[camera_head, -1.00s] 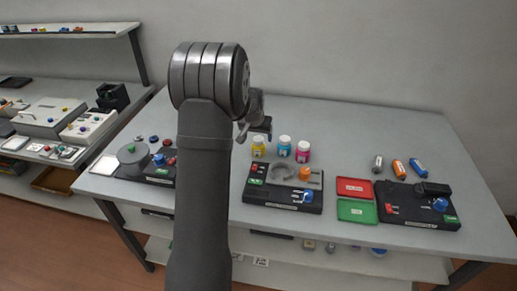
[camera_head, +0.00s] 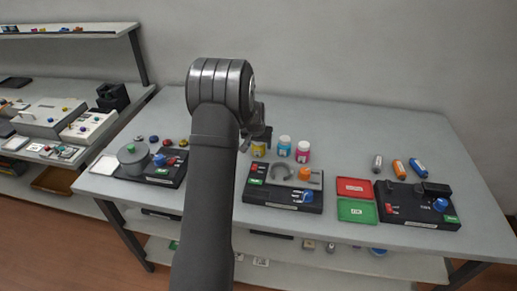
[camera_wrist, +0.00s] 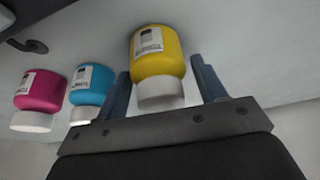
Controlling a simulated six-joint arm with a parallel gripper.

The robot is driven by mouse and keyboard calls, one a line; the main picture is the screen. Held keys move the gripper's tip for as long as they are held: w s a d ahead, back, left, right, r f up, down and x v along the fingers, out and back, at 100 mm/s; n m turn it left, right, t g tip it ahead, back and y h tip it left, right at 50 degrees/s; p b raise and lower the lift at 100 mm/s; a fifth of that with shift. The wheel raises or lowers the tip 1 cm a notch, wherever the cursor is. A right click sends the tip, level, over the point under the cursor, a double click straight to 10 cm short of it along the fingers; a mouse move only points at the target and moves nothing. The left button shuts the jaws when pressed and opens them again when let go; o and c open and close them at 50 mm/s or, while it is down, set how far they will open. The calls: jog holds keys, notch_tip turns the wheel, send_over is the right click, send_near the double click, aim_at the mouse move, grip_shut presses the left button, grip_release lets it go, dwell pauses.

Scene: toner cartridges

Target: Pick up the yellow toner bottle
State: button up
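The yellow toner bottle (camera_wrist: 158,52) has a white cap and a label. It stands on the table beside the blue bottle (camera_head: 284,147) and the magenta bottle (camera_head: 303,152). In the head view the yellow bottle (camera_head: 258,151) is partly hidden by my gripper (camera_head: 261,138), which is just above it. In the wrist view, which looks upside down, my gripper (camera_wrist: 161,68) is open, with one finger on each side of the yellow bottle. Gaps show between the fingers and the bottle. The blue bottle (camera_wrist: 91,88) is close to the left finger.
A black station (camera_head: 283,199) with a grey ring holder and knobs stands in front of the bottles. Red (camera_head: 354,184) and green (camera_head: 357,220) trays lie to its right. Another black station (camera_head: 418,216) and several small cylinders are farther right. The table behind the bottles is clear.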

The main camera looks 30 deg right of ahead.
jog(key=c, duration=0.7)
jog(key=shift+c, duration=0.2)
jog(key=shift+r, duration=0.15)
